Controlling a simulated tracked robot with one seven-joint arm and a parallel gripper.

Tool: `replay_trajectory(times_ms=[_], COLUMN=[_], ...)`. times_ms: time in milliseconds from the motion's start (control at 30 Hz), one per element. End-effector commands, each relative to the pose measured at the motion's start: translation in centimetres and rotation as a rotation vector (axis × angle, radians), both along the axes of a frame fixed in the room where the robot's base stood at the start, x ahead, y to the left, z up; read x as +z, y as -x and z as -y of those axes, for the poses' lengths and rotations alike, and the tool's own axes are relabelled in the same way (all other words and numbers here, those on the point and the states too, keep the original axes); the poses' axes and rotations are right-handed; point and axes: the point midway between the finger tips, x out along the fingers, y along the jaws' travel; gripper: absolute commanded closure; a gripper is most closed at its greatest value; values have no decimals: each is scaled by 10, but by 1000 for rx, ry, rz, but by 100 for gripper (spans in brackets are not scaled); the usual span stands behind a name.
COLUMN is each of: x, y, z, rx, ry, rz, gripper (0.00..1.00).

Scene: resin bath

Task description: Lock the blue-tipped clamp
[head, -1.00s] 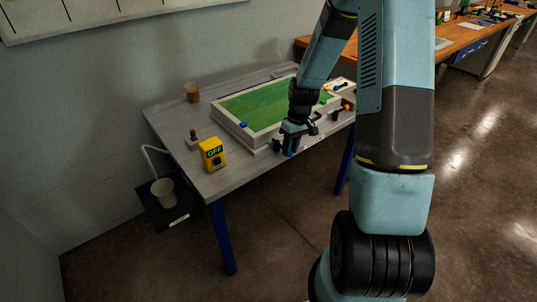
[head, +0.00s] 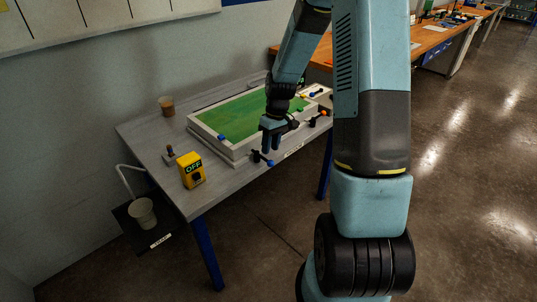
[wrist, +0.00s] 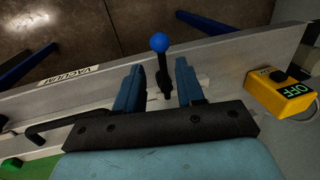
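The blue-tipped clamp (head: 257,157) is at the front edge of the table beside the white-framed green bath. Its handle points out toward the front edge, with the blue ball (head: 270,163) at its end. In the wrist view the blue ball (wrist: 160,42) and its dark stem show beyond and between my fingers, with gaps on both sides. My gripper (head: 271,146) is above the clamp, fingers pointing down. In the wrist view my gripper (wrist: 157,80) is open and empty. The clamp's base is partly hidden by my gripper in the wrist view.
A yellow OFF box (head: 191,170) stands left of the clamp. An orange-tipped clamp (head: 317,120) is to the right. The green bath (head: 230,116) lies behind. A brown cup (head: 167,106) is at the back left, and a pale bucket (head: 142,214) sits on a low shelf.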

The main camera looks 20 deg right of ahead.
Motion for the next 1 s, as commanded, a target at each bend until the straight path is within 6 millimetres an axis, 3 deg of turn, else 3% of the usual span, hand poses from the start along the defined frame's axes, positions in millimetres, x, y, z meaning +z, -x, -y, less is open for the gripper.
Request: replay_trajectory(times_ms=[300, 500, 1000], x=[58, 82, 91], y=[1, 2, 3], z=[15, 20, 22], rx=[-8, -9, -10], ry=[2, 0, 0], rz=[1, -1, -4], gripper=[62, 62, 62])
